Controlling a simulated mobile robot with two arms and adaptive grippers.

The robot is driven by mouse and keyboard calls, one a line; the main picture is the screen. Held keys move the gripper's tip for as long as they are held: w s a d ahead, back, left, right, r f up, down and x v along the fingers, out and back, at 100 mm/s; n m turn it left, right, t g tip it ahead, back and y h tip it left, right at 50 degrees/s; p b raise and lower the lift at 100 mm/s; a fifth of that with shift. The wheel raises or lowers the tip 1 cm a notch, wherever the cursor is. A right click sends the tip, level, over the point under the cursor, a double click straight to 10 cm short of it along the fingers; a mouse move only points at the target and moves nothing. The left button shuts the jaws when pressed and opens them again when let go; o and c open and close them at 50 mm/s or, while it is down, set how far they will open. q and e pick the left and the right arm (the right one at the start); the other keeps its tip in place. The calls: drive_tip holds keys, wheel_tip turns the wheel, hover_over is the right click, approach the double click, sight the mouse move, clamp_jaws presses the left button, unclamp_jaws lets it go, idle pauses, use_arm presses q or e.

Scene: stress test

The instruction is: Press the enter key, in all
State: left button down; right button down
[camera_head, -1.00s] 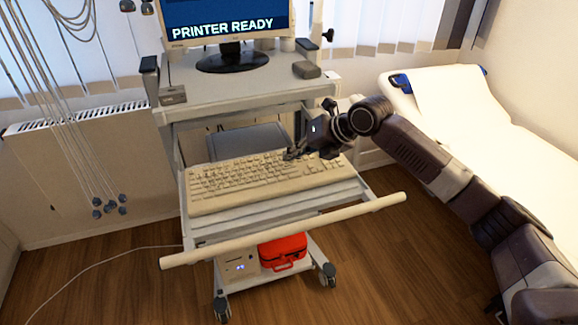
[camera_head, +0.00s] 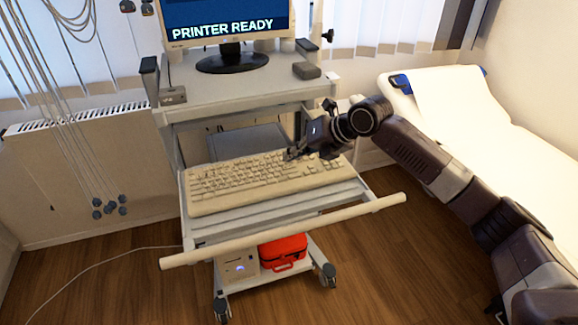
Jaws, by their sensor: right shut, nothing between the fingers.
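A beige keyboard (camera_head: 235,183) lies on the pull-out shelf of a white cart. The enter key is too small to make out; the right part of the keyboard is partly covered by my gripper. My right gripper (camera_head: 290,154) is shut and empty, with its fingertips at the rear right part of the keys. I cannot tell whether the tips touch a key. A monitor (camera_head: 225,22) above reads "PRINTER READY". My left gripper is not in view.
The cart's front handle bar (camera_head: 290,230) crosses before the shelf. A red case (camera_head: 284,252) sits low on the cart. A bed (camera_head: 480,120) stands at the right. Cables (camera_head: 75,130) hang at the left.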

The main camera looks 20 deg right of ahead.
drive_tip(key=shift+f, duration=0.4)
